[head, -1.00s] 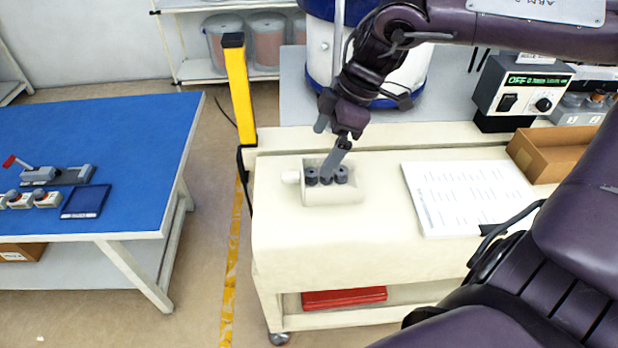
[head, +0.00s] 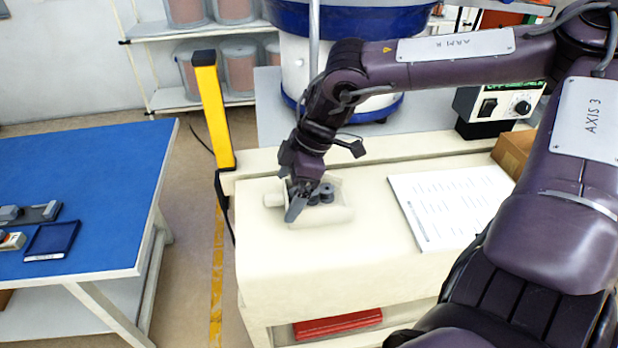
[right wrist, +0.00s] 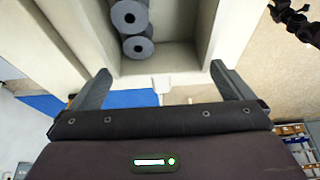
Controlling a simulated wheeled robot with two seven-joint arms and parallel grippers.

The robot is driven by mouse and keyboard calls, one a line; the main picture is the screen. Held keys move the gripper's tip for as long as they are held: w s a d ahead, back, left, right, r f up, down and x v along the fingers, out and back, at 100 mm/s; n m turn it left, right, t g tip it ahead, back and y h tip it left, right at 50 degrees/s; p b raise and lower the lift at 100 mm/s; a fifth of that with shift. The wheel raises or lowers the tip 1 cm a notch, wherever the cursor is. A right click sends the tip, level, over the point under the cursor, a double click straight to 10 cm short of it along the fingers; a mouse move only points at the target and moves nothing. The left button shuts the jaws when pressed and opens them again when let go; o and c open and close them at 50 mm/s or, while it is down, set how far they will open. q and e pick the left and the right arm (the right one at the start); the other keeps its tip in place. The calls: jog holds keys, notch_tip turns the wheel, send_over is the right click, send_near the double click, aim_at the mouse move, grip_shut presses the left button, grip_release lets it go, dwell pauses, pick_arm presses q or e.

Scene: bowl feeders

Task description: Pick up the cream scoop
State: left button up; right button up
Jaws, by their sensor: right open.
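The cream scoop (head: 328,216) lies on the cream bench, its short handle (head: 272,200) pointing left. It holds several dark grey rollers (head: 326,191). My right gripper (head: 293,203) is low at the scoop's handle end, pointing down, and its near finger covers part of the scoop. In the right wrist view the fingers are apart and empty (right wrist: 163,86), with the scoop's handle (right wrist: 161,83) between them and not visibly touched. The rollers (right wrist: 133,30) show inside the scoop there. My left gripper is out of view.
A sheet of printed paper (head: 445,200) lies right of the scoop. A yellow post (head: 213,110) stands at the bench's left end. A blue-and-white bowl feeder (head: 345,60) and a control box (head: 500,102) stand behind. The bench front is clear.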

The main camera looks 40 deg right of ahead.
jog(key=shift+x, duration=1.4)
jog(key=shift+r, duration=0.1)
jog(key=c, duration=0.7)
notch_tip(320, 180, up, 38)
jog(key=p, duration=0.8)
jog(key=shift+p, duration=0.4)
